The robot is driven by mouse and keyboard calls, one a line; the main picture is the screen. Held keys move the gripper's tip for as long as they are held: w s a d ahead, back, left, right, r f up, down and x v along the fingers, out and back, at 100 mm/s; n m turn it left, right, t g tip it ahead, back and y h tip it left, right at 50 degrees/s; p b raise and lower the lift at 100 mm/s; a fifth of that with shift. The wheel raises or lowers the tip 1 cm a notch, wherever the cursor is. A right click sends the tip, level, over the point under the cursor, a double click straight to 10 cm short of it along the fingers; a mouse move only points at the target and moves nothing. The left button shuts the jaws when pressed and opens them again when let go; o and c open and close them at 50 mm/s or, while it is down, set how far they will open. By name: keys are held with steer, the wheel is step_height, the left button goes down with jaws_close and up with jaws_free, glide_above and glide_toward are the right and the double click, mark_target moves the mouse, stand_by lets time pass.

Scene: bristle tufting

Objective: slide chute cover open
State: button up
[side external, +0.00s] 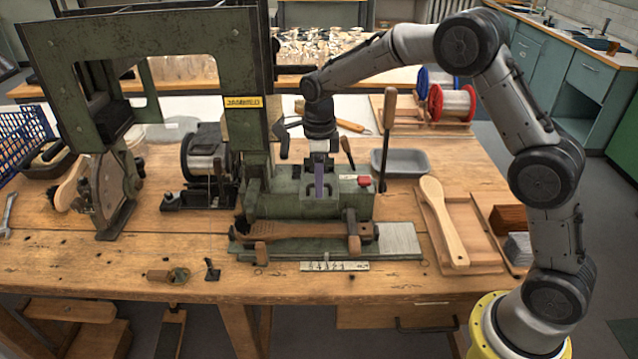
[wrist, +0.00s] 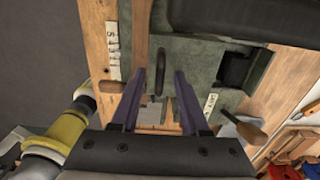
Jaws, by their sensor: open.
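The green machine (side external: 290,206) stands on the wooden bench, with a low housing at its right. My gripper (side external: 319,190) points down over this housing, its purple fingers open and empty. In the wrist view, my gripper (wrist: 160,74) has its two fingers apart over the green surface. A dark, narrow upright piece (wrist: 158,72) shows between the fingertips; I cannot tell if they touch it. A dark square opening (wrist: 235,68) lies to the right. I cannot tell for certain which part is the chute cover; my fingers partly hide the housing top in the side view.
A lever with a wooden handle (side external: 388,110) rises right of the housing, near a red button (side external: 364,181). A grey tray (side external: 401,162) stands behind. A wooden paddle (side external: 445,222) lies on a board at right. A tall green frame (side external: 140,38) stands left.

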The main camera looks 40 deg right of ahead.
steer(key=shift+r, duration=4.45)
steer(key=s+r+t, duration=0.2)
steer(key=s+r, duration=0.3)
steer(key=r, duration=0.4)
steer(key=s+d+r+n+t, duration=0.1)
steer(key=s+r+n, duration=0.2)
steer(key=s, duration=0.3)
steer(key=s+r+n+t, duration=0.1)
steer(key=s+r+n, duration=0.15)
steer(key=s, duration=0.35)
steer(key=s+f+n, duration=0.5)
steer(key=s+n, duration=0.2)
steer(key=n, duration=0.3)
steer(key=s+f+n+t, duration=0.1)
steer(key=s+f+n, duration=0.4)
steer(key=n, duration=0.6)
steer(key=s, duration=0.2)
steer(key=shift+s+d+t, duration=0.15)
steer(key=shift+s+t, duration=0.15)
steer(key=shift+s, duration=0.1)
